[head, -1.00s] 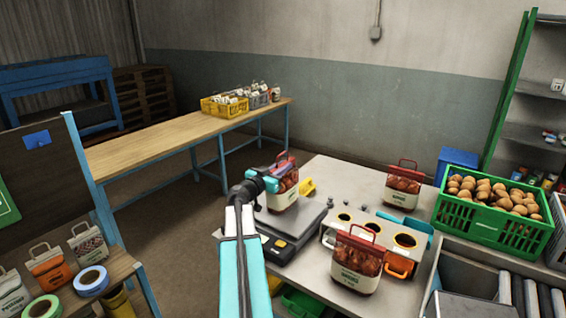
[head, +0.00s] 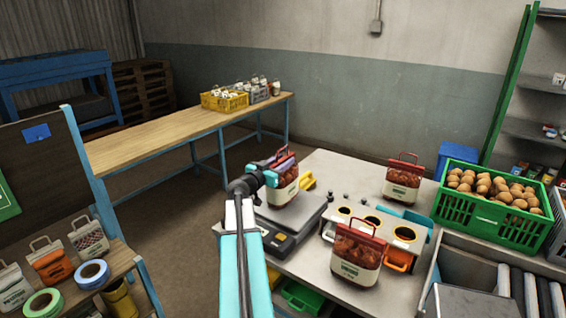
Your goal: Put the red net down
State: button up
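The red net (head: 285,187) is a bag of reddish produce with a red handle and a pale label band. It is upright, leaning slightly, over the platform of the scale (head: 312,212). I cannot tell whether its base touches the platform. My gripper (head: 276,171) is at the upper left of this net, by its handle, and appears shut on it. The fingertips are small and partly hidden. Two similar red nets stand on the grey table (head: 325,168): one at the back (head: 404,181), one at the front (head: 356,256).
A white holder with round openings (head: 331,231) stands right of the scale. A green crate of round brown produce (head: 490,216) is at the table's right. A roller conveyor (head: 530,295) is at the lower right. The table's back left corner is clear.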

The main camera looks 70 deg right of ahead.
jog(key=shift+r+p, duration=0.2)
jog(key=shift+p, duration=0.15)
jog(key=b+v, duration=0.5)
jog(key=v, duration=0.7)
jog(key=shift+f, duration=0.1)
dwell(0.6)
